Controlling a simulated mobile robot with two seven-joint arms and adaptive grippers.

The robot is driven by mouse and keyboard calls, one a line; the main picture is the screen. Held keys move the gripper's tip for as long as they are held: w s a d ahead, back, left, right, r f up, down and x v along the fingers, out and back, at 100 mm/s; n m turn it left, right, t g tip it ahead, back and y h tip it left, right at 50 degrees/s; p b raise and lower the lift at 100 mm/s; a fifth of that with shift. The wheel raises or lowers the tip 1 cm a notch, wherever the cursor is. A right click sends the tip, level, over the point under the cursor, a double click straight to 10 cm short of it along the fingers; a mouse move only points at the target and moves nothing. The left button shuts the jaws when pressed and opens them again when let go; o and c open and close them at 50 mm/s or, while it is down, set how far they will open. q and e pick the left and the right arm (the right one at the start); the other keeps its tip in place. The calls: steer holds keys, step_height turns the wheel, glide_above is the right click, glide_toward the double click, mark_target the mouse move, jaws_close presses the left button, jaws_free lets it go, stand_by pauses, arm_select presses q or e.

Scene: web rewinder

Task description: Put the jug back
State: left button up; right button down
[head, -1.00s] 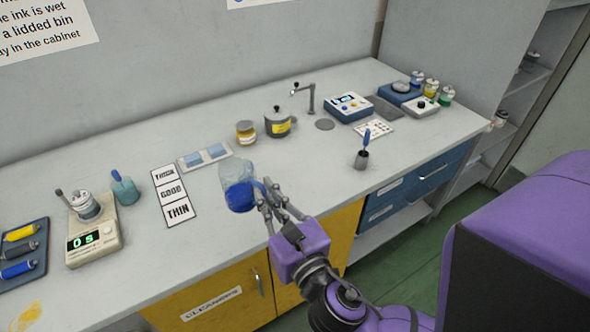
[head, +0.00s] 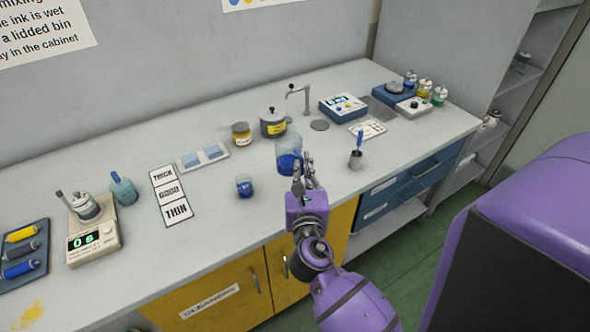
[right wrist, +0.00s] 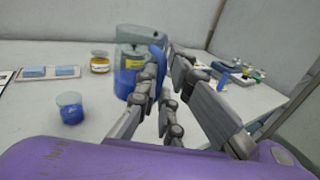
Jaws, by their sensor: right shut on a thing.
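The jug (head: 287,150) is clear, with blue liquid inside, and stands about upright over the right-middle of the counter. It also shows in the right wrist view (right wrist: 127,82), with its blue handle on the side toward my fingers. My right gripper (head: 302,178) is shut on the jug's handle from the front right. I cannot tell whether the jug's base touches the counter. A small clear cup (head: 244,186) with blue liquid stands left of the jug, apart from it. My left gripper is not in view.
A grey lidded pot (head: 273,122) and an amber jar (head: 241,134) stand behind the jug. A dark holder (head: 356,160) with a blue-handled tool is to its right. A tap (head: 306,100) is farther back. Thickness cards (head: 171,196) and a scale (head: 93,236) lie left.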

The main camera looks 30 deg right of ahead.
steer(key=w+d+f+b, duration=0.1)
steer(key=w+d+f, duration=0.1)
steer(key=w+f, duration=0.1)
steer(key=w+d+f+b, duration=0.1)
steer(key=w+d+f, duration=0.1)
steer(key=w+f, duration=0.2)
steer(key=w+d+f+b, duration=0.2)
steer(key=w+f, duration=0.2)
steer(key=f, duration=0.1)
steer(key=shift+w+d+f, duration=0.1)
steer(key=shift+d, duration=0.2)
steer(key=shift+f, duration=0.25)
steer(key=shift+r, duration=0.15)
steer(key=shift+f, duration=0.3)
steer(key=c, duration=1.9)
jaws_free()
